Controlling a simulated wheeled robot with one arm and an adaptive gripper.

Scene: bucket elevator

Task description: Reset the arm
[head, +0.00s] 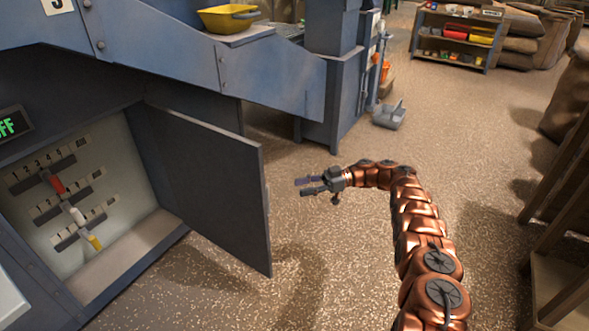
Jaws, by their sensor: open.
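My gripper (312,186) is open and empty, with its two dark fingers pointing left. It hangs in the air in the middle of the head view, just right of the open cabinet door (212,180) and apart from it. My copper-coloured, jointed arm rises from the bottom right and bends left at its top. Nothing is held.
The open cabinet (140,245) at left holds red, white and yellow levers in numbered slots. A display (12,124) beside it reads "FF". A yellow scoop (228,18) sits on the blue machine (270,75). Shelves (455,38) and sacks stand at back right.

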